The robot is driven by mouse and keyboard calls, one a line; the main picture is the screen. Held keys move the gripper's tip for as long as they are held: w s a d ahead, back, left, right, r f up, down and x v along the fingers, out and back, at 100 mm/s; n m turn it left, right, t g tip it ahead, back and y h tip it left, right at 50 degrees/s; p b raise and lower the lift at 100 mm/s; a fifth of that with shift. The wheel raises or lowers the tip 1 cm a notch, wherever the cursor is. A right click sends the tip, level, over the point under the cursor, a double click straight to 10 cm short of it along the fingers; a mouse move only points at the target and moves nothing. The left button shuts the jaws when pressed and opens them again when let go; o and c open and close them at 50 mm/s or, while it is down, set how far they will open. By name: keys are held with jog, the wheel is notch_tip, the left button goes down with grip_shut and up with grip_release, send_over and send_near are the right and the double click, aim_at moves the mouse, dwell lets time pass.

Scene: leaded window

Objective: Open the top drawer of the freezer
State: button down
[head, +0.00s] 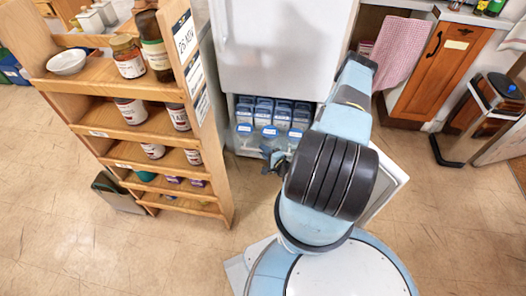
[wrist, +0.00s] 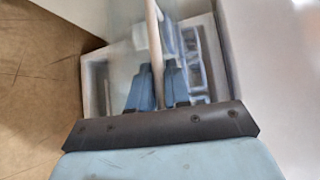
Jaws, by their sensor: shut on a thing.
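The freezer's lower compartment is open in the head view, below a closed white upper door (head: 268,45). Blue and white containers (head: 268,108) stand inside it in rows, the front ones with blue tops. My arm hides part of the compartment's right side, and I cannot tell how far any drawer is out.
The open lower door (head: 386,192) stands right of my arm, partly hidden by it. A wooden shelf rack (head: 130,132) with jars stands close on the left. Wooden cabinets (head: 440,70) and a pink cloth (head: 403,45) are at right. The floor (head: 150,255) is clear front left.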

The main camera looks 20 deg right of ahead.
jog(key=c, duration=1.2)
grip_release()
jog(key=shift+f, duration=0.1)
jog(key=shift+d, duration=0.1)
jog(key=v, duration=1.3)
jog(key=shift+s, duration=0.45)
